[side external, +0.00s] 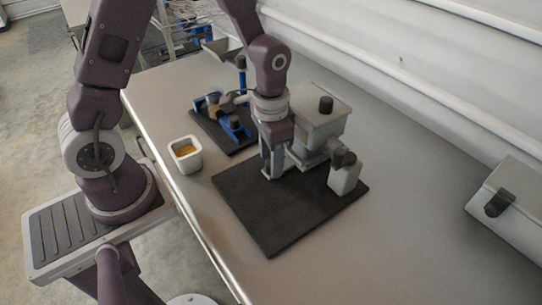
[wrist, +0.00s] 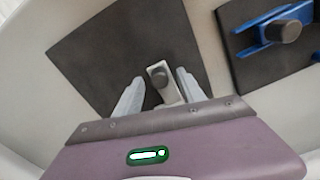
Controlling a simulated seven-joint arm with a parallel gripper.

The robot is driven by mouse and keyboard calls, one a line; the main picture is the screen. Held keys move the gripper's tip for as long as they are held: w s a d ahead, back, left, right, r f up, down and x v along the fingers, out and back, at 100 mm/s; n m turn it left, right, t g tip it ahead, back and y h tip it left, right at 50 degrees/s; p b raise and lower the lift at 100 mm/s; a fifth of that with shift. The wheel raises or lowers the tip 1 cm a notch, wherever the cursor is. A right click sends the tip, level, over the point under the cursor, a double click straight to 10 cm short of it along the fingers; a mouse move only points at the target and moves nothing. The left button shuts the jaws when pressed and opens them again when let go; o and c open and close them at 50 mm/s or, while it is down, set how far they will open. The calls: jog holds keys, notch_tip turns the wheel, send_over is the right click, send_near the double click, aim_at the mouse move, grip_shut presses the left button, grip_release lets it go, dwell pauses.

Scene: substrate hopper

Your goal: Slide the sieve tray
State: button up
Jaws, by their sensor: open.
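The grey hopper (side external: 318,115) with a dark knob on its lid stands at the back of a dark base plate (side external: 275,222). A grey block with a dark knob (side external: 345,172) stands on the plate's right side. My gripper (side external: 271,168) points down just in front of the hopper, low over the plate. In the wrist view my gripper (wrist: 159,76) is open, its fingers on either side of a light grey part with a dark knob (wrist: 160,76). I cannot tell whether they touch it, or whether it is the sieve tray; the hopper's underside is partly hidden by my gripper.
A grey box with a dark handle (side external: 510,210) is at right. The front right table is clear.

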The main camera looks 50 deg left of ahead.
grip_shut()
dwell(1.4)
